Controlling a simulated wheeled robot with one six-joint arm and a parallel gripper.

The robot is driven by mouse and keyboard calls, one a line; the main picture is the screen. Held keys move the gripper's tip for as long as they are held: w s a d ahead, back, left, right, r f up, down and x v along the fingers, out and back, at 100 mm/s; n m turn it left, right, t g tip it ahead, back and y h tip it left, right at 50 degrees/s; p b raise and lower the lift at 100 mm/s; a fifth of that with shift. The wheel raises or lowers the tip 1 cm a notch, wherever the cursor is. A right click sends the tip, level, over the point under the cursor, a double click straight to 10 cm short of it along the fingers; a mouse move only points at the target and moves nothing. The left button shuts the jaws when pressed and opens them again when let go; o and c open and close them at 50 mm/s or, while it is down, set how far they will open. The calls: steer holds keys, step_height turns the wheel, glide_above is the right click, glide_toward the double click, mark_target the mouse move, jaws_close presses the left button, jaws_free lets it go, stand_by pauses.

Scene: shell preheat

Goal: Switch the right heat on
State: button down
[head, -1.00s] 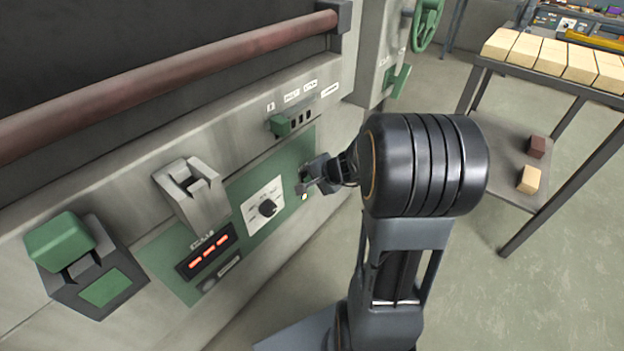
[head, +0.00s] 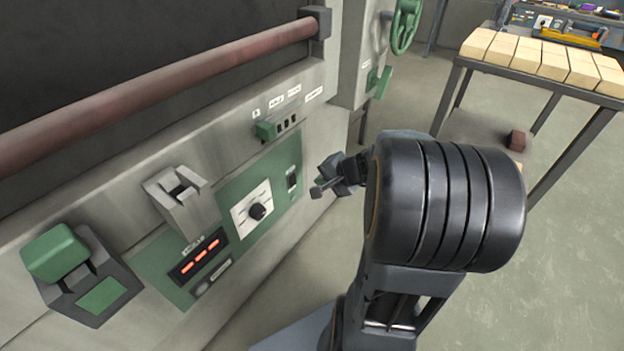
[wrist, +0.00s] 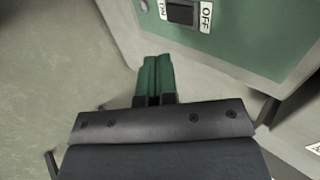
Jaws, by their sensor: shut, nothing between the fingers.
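A dark rocker switch (head: 291,180) sits at the right end of the green panel (head: 232,192). In the wrist view the switch (wrist: 182,12) is cut by the top edge, with an ON label (wrist: 162,9) on its left and an OFF label (wrist: 206,16) on its right. I cannot tell which way the rocker is tipped. My gripper (head: 317,192) is just right of the switch, apart from the panel. In the wrist view its green fingers (wrist: 158,62) are together and empty.
The panel also has a black rotary knob (head: 257,211) and a display with red lit bars (head: 201,258). A table with pale blocks (head: 545,55) is at right. Open floor lies between.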

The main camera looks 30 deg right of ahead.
steer(key=shift+p+v, duration=0.4)
steer(key=shift+v, duration=1.65)
steer(key=shift+r, duration=0.1)
steer(key=s+a+r+n+g+h+p, duration=0.1)
steer(key=s+a+r+n+p, duration=0.1)
steer(key=a+r+n+p, duration=0.2)
steer(key=s+a+r+n+g+h+p, duration=0.1)
steer(key=s+a+r+n+g+p, duration=0.1)
steer(key=r+p, duration=0.8)
steer(key=s+a+r+n+g+h+p, duration=0.1)
steer(key=s+a+r+n+p, duration=0.2)
steer(key=a+r+n+p, duration=0.4)
step_height(320, 180, up, 3)
steer(key=shift+s+a+r+g+h+p, duration=0.15)
steer(key=shift+s+a+g+h+p, duration=0.2)
steer(key=shift+s+g+h+p, duration=0.1)
